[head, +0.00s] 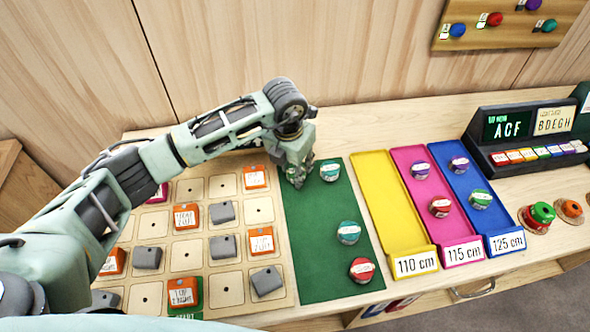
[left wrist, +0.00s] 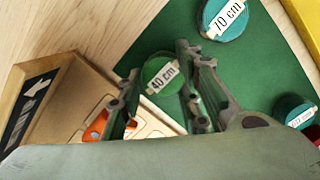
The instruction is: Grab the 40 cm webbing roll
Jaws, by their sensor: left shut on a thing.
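The green 40 cm webbing roll (left wrist: 160,74) shows in the left wrist view between my left gripper's fingers, its white label readable. My left gripper (head: 297,180) is shut on this roll at the far left part of the green mat (head: 313,230). The wrist view shows the gripper (left wrist: 160,105) from behind, with a finger on each side of the roll. In the head view the gripper hides the roll. I cannot tell whether the roll still touches the mat. My right gripper is not in view.
A teal 70 cm roll (head: 329,171) sits close to the right of the gripper. Another teal roll (head: 348,233) and a red roll (head: 362,270) lie nearer on the mat. A wooden grid board (head: 228,283) lies left; yellow (head: 378,190), pink and blue trays lie right.

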